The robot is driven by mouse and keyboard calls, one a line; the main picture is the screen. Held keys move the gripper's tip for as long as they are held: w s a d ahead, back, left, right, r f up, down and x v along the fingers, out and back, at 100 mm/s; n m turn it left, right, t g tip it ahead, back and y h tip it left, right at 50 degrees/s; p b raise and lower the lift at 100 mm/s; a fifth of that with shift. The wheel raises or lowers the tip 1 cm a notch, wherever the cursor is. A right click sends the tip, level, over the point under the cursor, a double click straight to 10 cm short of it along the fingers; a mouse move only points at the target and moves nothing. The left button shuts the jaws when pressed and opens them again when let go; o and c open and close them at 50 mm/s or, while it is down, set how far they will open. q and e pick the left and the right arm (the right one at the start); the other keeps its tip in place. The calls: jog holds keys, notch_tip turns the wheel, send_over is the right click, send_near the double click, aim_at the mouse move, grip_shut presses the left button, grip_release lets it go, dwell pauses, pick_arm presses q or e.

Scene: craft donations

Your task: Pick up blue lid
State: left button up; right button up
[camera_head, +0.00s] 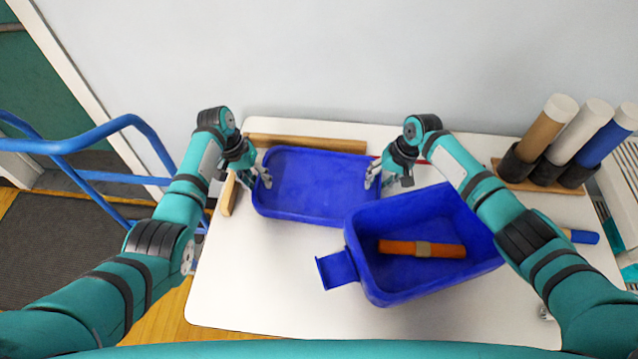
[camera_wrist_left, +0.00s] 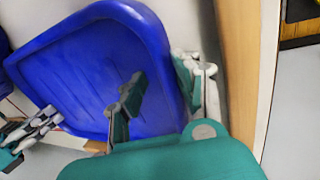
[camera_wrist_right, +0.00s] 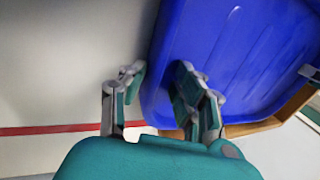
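The blue lid (camera_head: 315,186) is a shallow tray-like piece on the white table, behind and left of the blue bin (camera_head: 378,270). My left gripper (camera_head: 262,179) is at its left edge. In the left wrist view its fingers (camera_wrist_left: 160,85) are apart, one over the lid (camera_wrist_left: 85,70) and one outside the rim. My right gripper (camera_head: 373,173) is at the lid's right edge. In the right wrist view its fingers (camera_wrist_right: 155,90) are apart, with the lid's rim (camera_wrist_right: 225,60) between them. Neither visibly clamps the rim.
The bin holds an orange bar with a tan band (camera_head: 422,249). Wooden strips (camera_head: 305,143) lie behind and left of the lid. A wooden rack (camera_head: 510,177) with several tubes stands at the back right. The table's front left (camera_head: 260,285) is clear.

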pick_arm(q)
jog(key=shift+c, duration=1.1)
pick_arm(e)
jog(key=shift+s, duration=0.1)
jog(key=shift+c, duration=1.1)
pick_arm(q)
jog(key=shift+d, duration=0.1)
jog(key=shift+c, duration=1.1)
pick_arm(e)
jog(key=shift+a, duration=0.1)
grip_shut()
pick_arm(q)
jog(key=shift+s, duration=0.1)
grip_shut()
pick_arm(e)
jog(key=shift+s+a+f, duration=0.1)
